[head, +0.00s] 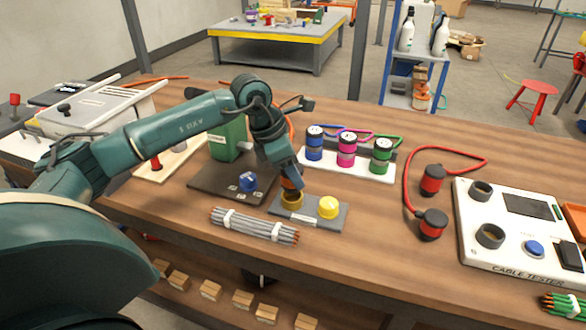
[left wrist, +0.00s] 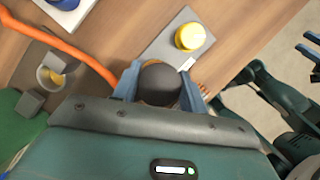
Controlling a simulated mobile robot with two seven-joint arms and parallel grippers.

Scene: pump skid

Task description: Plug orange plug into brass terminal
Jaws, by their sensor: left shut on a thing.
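My left gripper (head: 290,178) is shut on the orange plug (head: 291,183), right over the brass terminal (head: 291,201). The terminal is a round brass ring on the left of a small grey plate. The plug's lower end is at the terminal's mouth; I cannot tell whether it is in it or just above. In the left wrist view the plug's dark round back (left wrist: 160,83) sits between the blue fingers and hides the terminal. The plug's orange cable (left wrist: 72,48) curves away to the upper left there. What seems to be my right gripper (left wrist: 309,46) is partly in that view's right edge.
A yellow round cap (head: 328,207) is on the same plate, right of the terminal. A grey cable bundle (head: 254,226) lies in front. Behind stands a white rack (head: 375,174) of coloured cylinders. Red plugs (head: 432,180) lie right.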

